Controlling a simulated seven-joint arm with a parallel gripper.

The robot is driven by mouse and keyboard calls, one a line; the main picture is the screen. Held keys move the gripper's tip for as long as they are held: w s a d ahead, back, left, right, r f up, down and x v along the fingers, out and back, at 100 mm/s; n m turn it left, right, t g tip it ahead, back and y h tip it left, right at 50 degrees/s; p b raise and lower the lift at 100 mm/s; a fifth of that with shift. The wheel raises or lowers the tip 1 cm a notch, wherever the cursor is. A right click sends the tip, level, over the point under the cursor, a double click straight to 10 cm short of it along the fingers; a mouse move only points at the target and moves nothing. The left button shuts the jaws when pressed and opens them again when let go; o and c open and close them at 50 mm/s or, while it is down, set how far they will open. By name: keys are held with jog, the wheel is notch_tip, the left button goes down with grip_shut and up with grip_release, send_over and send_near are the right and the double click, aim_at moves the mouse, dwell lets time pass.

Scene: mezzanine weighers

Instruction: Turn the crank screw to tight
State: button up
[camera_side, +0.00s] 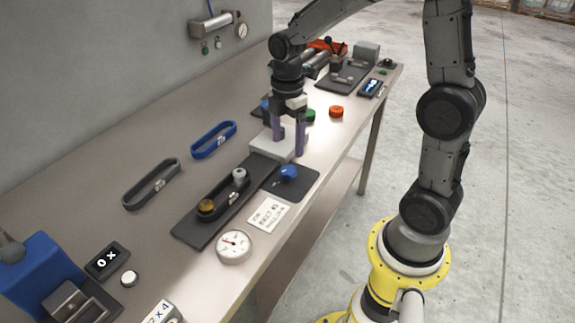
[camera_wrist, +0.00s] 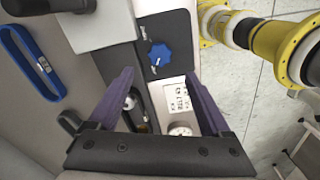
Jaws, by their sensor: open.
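A blue lobed knob (camera_side: 289,172), which looks like the crank screw, sits on a dark plate (camera_side: 306,186) near the table's front edge. The knob also shows in the wrist view (camera_wrist: 159,55), with small pale marks beside it that I cannot read. My gripper (camera_side: 289,151) has two purple fingers, spread and empty. It hangs over the pale grey block (camera_side: 263,147), just behind the knob, and does not appear to touch the knob. In the wrist view my gripper (camera_wrist: 160,87) has the knob ahead of its fingertips.
Beside the knob, a dark belt loops around a brass pulley (camera_side: 206,206) and a grey pulley (camera_side: 239,174). A printed card (camera_side: 268,214) and a round dial (camera_side: 234,246) lie in front. A blue belt (camera_side: 231,126) and a dark belt (camera_side: 129,196) lie behind.

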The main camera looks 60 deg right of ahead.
aim_at(287, 170)
notch_tip(287, 170, down, 8)
jog(key=shift+f, duration=0.2)
grip_shut()
dwell(0.5)
